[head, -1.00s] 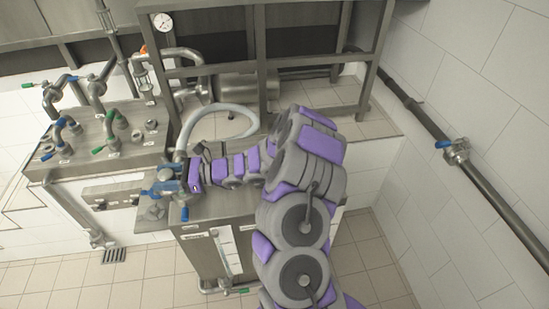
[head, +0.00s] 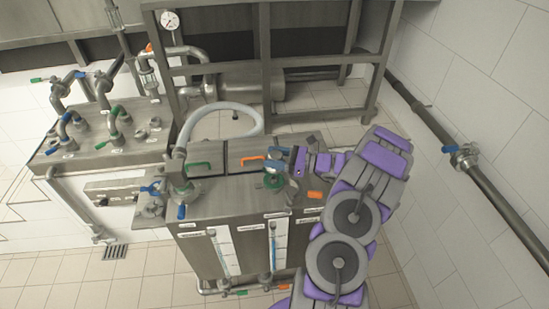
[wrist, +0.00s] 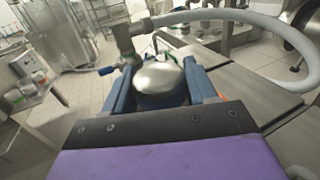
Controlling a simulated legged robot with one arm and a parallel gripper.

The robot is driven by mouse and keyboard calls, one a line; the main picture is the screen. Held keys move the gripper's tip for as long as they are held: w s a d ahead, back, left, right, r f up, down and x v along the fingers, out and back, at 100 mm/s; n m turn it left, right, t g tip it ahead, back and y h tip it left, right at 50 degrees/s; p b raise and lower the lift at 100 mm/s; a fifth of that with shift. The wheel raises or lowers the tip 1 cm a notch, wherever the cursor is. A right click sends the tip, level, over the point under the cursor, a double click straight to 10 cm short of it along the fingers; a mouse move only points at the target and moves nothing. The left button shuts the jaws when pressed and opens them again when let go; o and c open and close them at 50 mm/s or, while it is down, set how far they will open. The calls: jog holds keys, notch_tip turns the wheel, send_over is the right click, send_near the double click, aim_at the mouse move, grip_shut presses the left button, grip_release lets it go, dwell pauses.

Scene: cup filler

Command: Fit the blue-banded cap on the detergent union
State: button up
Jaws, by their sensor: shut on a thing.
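My gripper (head: 277,168) is over the right part of the steel tank top, and in the wrist view its blue fingers (wrist: 160,78) are shut on a rounded steel cap. The cap (wrist: 160,84) sits between the fingers, dome towards the wrist camera, with a dark blue band low on its side. In the head view a green ring (head: 273,182) shows just below the gripper; I cannot tell whether the cap touches anything there. The labels are too small to read, so I cannot tell which fitting is the detergent union.
A pale hose (head: 228,107) curves to an upright coupling (head: 181,165) at the tank's left, with a green ring at its base. A pipe manifold (head: 95,130) is at left, a steel frame (head: 265,70) behind.

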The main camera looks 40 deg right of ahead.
jog(key=shift+a+f, duration=0.2)
jog(key=shift+a, duration=0.15)
jog(key=shift+a+f+b, duration=0.35)
jog(key=shift+f+b, duration=0.2)
jog(key=shift+b, duration=0.15)
jog(key=shift+d+f+b, duration=0.2)
jog(key=shift+f+b, duration=0.35)
jog(key=shift+f, duration=0.2)
jog(key=shift+d+f+b, duration=0.35)
jog(key=shift+d+f, duration=0.05)
jog(key=shift+f, duration=0.1)
jog(key=shift+a+r, duration=0.15)
jog(key=shift+a, duration=0.35)
jog(key=shift+d+p, duration=0.35)
jog(key=shift+p, duration=0.1)
jog(key=shift+a, duration=0.2)
jog(key=shift+f, duration=0.5)
jog(key=shift+s+f, duration=0.1)
jog(key=shift+f, duration=0.05)
